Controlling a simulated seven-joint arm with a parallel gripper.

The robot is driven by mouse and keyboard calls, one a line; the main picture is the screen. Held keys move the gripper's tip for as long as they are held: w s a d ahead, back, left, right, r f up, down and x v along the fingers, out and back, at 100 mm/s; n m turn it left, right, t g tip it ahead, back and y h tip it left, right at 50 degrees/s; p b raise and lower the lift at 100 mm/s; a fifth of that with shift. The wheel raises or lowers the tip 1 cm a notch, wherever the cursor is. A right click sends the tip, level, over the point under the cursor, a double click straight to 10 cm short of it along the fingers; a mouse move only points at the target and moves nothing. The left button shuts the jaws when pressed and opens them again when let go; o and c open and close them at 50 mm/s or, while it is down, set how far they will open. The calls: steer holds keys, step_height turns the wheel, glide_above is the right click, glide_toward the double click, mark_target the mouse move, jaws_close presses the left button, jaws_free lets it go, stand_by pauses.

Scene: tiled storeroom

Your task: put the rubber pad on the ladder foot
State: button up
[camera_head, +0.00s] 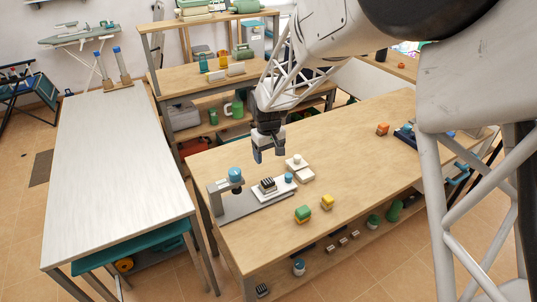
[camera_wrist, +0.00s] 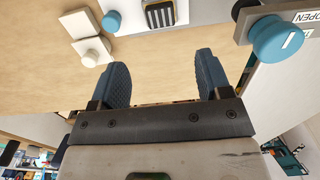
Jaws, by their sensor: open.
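My gripper (camera_head: 268,155) is open and empty above the workbench. Its two dark blue fingers also show in the wrist view (camera_wrist: 162,72), wide apart with nothing between them. A black ribbed block with a yellowish side (camera_head: 268,185), perhaps the rubber pad, sits on a white plate (camera_head: 278,192) in front of the gripper. It also shows at the top of the wrist view (camera_wrist: 160,14), cut by the frame edge, beyond the fingertips. A blue knob (camera_head: 288,178) is beside it. I cannot tell for sure which thing is the ladder foot.
A grey stand with a blue dial (camera_head: 235,174), labelled OPEN in the wrist view, rises left of the ribbed block. White blocks (camera_head: 305,175) lie to its right. A green block (camera_head: 303,213) and yellow block (camera_head: 327,202) stand nearer. The bench's right middle is mostly clear.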

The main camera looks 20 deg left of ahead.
stand_by(0.5)
steer(key=s+d+r+m, duration=0.1)
steer(key=s+d+r, duration=0.35)
steer(key=d, duration=0.25)
steer(key=s+d+r+m+t, duration=0.1)
steer(key=s+d+r+m, duration=0.15)
steer(key=d+r, duration=0.45)
steer(key=s+d+r+m, duration=0.1)
steer(key=s+d+r, duration=0.3)
steer(key=d, duration=0.4)
steer(key=s+d+r+m, duration=0.1)
steer(key=s+d+m, duration=0.1)
steer(key=s+d, duration=0.6)
steer(key=s+d+r+m+t, duration=0.1)
steer(key=s+d+m, duration=0.1)
steer(key=s+d, duration=0.6)
steer(key=s, duration=0.7)
steer(key=shift+s+d+r+m+t, duration=0.2)
steer(key=shift+s+r+m+t, duration=0.05)
steer(key=shift+r+m+t, duration=0.1)
